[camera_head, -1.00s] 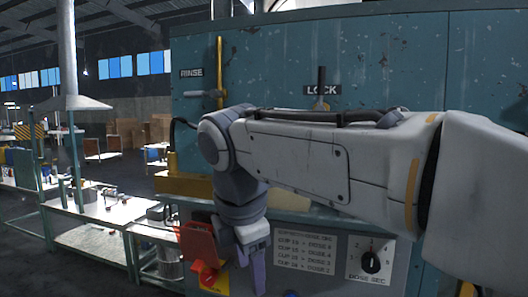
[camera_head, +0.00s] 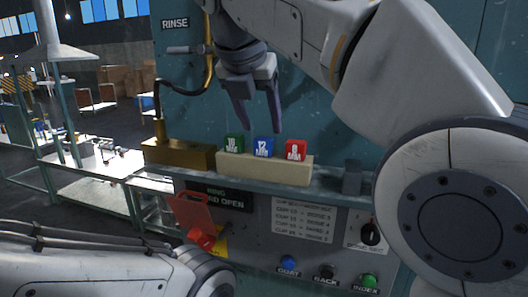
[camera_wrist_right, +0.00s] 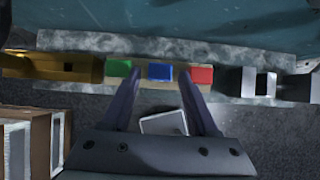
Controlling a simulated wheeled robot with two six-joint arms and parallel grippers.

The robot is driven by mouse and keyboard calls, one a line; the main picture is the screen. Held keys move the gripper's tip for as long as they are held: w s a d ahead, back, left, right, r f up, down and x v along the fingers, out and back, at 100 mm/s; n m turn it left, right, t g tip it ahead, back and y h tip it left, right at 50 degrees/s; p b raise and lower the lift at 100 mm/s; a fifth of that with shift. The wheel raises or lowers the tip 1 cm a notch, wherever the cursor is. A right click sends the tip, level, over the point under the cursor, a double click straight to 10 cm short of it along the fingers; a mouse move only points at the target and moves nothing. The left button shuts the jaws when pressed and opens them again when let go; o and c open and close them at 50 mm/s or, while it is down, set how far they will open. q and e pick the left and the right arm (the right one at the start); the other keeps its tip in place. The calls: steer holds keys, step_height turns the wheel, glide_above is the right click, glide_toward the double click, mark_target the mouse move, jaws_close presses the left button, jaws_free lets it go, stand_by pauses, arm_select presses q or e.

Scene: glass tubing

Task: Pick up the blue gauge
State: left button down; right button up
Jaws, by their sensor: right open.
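The blue gauge (camera_head: 264,148), marked 12 MM, stands upright in the middle of a cream block (camera_head: 262,172) on the machine's ledge. It shows as a blue square (camera_wrist_right: 160,72) in the right wrist view. A green gauge (camera_head: 233,148) is on its left and a red gauge (camera_head: 295,149) on its right. My right gripper (camera_head: 260,130) is open and empty, fingers pointing down just above the gauges. In the wrist view its fingers (camera_wrist_right: 160,78) lie to either side of the blue gauge. My left arm shows at the lower left; its gripper is out of view.
A brass block (camera_head: 178,154) with a pipe stands left of the cream block, and a dark grey block (camera_head: 352,179) stands to the right on the ledge. A red flap (camera_head: 192,215) juts out below. Buttons, including a blue one (camera_head: 288,263), line the lower front.

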mark_target(264, 138)
steer(key=x, duration=0.5)
steer(key=shift+s+f, duration=0.15)
steer(key=shift+s, duration=0.15)
jaws_close()
